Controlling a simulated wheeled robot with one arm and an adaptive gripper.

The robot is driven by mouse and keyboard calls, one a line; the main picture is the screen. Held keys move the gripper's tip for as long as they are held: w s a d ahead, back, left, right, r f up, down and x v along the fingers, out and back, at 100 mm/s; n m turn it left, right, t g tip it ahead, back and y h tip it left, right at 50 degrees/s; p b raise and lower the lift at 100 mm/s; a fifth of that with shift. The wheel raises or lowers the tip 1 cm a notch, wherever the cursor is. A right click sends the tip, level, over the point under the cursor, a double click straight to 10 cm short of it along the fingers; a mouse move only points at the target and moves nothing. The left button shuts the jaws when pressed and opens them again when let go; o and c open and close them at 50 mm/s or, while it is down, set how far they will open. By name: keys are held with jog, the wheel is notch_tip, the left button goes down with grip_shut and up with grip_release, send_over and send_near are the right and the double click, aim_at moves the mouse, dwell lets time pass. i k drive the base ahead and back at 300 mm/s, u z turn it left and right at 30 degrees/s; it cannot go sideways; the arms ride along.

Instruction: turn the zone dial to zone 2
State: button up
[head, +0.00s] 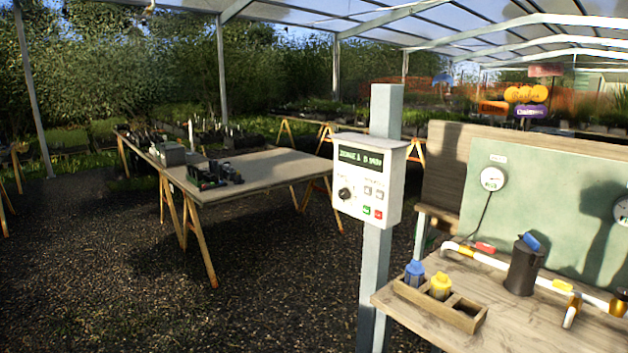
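A white control box (369,180) is mounted on a pale grey post (386,110) right of the middle. A black round zone dial (345,194) is on the lower left of its front face. Its pointer setting is too small to tell. A dark display (361,159) above it shows green text that seems to begin with "ZONE 1". Grey buttons sit right of the dial, with a green button (366,211) and a red button (379,214) below. My gripper is not in view.
A wooden bench (420,299) at the right holds a divided wooden tray (463,321) with blue and yellow items, a black cylinder (522,268) and white piping. A trestle table (262,172) stands back left. The gravel floor (270,290) in front is clear.

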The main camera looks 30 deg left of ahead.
aim_at(343, 194)
jog(key=u, duration=1.95)
jog(key=i, duration=1.25)
jog(key=u, duration=0.55)
jog(key=i, duration=0.5)
jog(key=z, duration=0.1)
